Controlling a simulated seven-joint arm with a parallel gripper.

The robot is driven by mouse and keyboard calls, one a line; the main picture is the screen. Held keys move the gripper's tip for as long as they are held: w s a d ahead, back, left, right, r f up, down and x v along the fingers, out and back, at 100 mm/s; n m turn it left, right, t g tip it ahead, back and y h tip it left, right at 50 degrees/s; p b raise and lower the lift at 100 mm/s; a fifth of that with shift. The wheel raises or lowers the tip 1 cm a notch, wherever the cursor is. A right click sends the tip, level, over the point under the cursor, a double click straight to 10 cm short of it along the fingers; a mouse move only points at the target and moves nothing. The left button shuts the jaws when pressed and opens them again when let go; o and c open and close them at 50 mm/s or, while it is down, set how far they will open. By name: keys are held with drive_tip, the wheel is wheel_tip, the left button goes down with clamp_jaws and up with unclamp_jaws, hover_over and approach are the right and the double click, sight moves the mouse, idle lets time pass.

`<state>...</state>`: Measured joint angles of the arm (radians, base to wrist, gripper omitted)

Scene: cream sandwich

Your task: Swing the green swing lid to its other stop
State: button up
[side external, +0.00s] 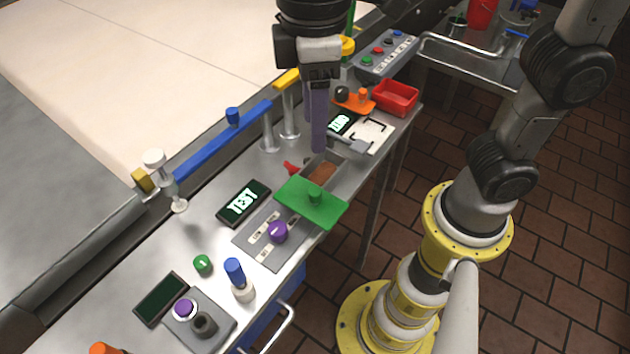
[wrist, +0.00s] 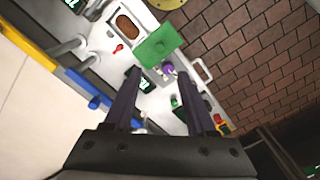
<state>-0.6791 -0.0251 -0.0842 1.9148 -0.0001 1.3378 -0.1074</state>
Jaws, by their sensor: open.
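A small red piece (side external: 291,168) sits at the tray's left edge. My gripper (side external: 313,140) is open and empty, above and behind the tray. In the wrist view its fingers (wrist: 160,74) point towards the lid, apart from it.
A purple knob (side external: 278,232) on a grey slider panel stands close to the lid's near side. A display (side external: 243,203) is to its left. A white scale plate (side external: 369,134) and red bin (side external: 395,98) lie beyond the tray. A blue-yellow rail (side external: 222,140) runs along the back.

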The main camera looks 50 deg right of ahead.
sight(314, 191)
wheel_tip(314, 191, down, 14)
drive_tip(key=shift+r, duration=0.15)
idle(0.3)
drive_tip(key=shift+c, duration=0.2)
clamp_jaws()
drive_tip(key=shift+r, duration=0.1)
idle(1.2)
